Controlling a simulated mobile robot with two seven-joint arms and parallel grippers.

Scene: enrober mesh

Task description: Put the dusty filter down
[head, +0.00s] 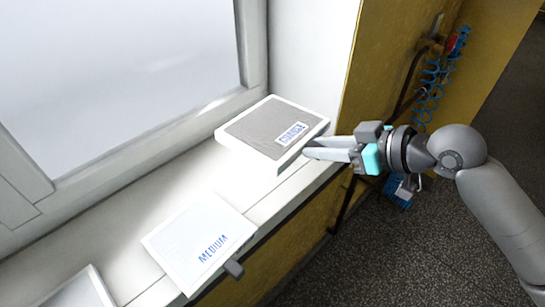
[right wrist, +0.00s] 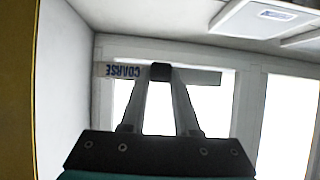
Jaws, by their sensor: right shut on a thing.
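The dusty filter (head: 262,128) is a square white frame with a grey face and a label reading COARSE. It lies nearly flat at the right end of the window sill, by the wall corner. I cannot tell whether it touches the sill or hovers just above it. My right gripper (head: 307,148) reaches in from the right and is shut on the filter's near edge. In the right wrist view the filter (right wrist: 205,77) shows edge-on with its label upside down, and the fingertips (right wrist: 160,78) close on a dark tab. My left gripper is not in view.
A white filter marked MEDIUM (head: 190,258), with a dark tab, lies further left on the sill (head: 262,205). Part of another white panel (head: 82,292) shows at the bottom left. A window (head: 120,60) stands behind. A blue coiled hose (head: 430,85) hangs by the yellow panel at right.

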